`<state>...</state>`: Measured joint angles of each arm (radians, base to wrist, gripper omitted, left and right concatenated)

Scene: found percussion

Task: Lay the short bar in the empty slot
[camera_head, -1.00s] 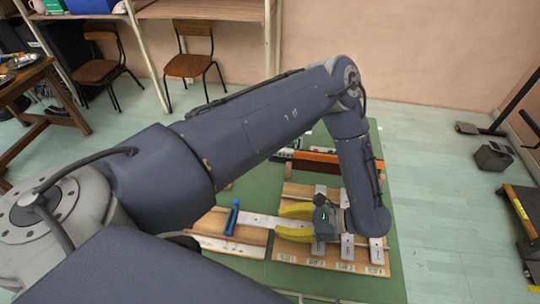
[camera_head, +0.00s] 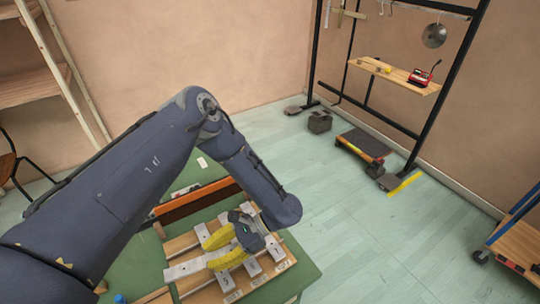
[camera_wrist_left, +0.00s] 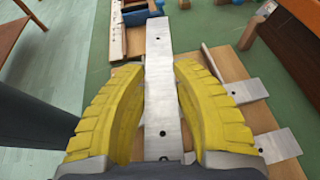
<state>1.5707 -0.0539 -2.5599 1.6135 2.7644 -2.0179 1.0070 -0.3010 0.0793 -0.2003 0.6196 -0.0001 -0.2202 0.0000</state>
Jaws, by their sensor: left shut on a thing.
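My left gripper (camera_head: 222,250) has yellow padded fingers and is shut on a flat grey metal bar (camera_head: 184,269). In the left wrist view the bar (camera_wrist_left: 159,62) runs away between the two fingers (camera_wrist_left: 160,105), with small dark holes along it. The gripper is low over a wooden frame (camera_head: 180,245) on which several shorter grey bars (camera_head: 253,267) lie side by side. Labels run along the frame's near edge. The gripper and arm hide part of the frame, and I cannot make out the empty slot clearly. My right gripper is not in view.
The frame stands on a green surface (camera_head: 305,270). An orange-edged long piece (camera_head: 205,196) lies behind it. A black rack with a wooden shelf (camera_head: 395,76) stands at the back. A trolley (camera_head: 520,245) is at the right.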

